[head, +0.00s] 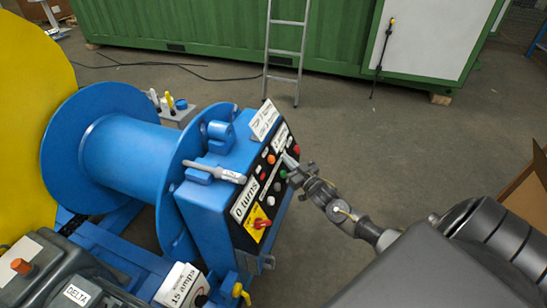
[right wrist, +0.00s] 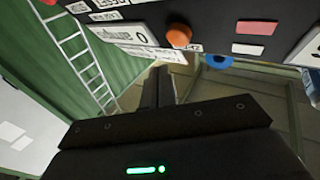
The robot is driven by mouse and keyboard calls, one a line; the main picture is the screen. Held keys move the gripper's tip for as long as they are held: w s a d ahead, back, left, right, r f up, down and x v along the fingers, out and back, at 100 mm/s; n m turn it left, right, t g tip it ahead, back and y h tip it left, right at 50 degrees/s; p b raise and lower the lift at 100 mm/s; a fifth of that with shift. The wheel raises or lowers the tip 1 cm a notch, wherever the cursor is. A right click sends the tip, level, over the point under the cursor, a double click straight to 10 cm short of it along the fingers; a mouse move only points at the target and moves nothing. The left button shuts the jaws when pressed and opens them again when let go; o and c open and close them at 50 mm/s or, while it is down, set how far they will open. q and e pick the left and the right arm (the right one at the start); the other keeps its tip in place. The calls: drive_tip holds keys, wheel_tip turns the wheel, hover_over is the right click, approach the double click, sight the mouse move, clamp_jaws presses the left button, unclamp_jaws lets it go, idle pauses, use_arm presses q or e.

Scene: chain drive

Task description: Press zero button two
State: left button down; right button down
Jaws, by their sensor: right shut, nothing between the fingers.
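The dark control panel (head: 262,190) is on the sloped face of a blue box beside a big blue spool. It carries an orange-red button (head: 271,159), a green button (head: 283,174), a red rotary knob (head: 261,223) on yellow and a white "0 turns" label (head: 244,199). I cannot tell which button is zero button two. My right gripper (head: 291,160) is shut and empty at the panel's upper right edge. In the right wrist view, its fingers (right wrist: 158,85) point toward the panel, just below an orange button (right wrist: 179,36); contact is unclear. My left gripper is out of view.
White label cards (head: 265,121) stand on top of the box near my right gripper. A grey-handled tool (head: 215,173) lies on the box. The blue spool (head: 130,150) fills the left. A ladder (head: 286,45) leans on a green container behind.

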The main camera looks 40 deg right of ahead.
drive_tip(key=shift+s+d+r+p, duration=0.35)
drive_tip(key=shift+s, duration=0.2)
drive_tip(key=shift+s+d+r+p, duration=0.35)
drive_tip(key=shift+s, duration=0.2)
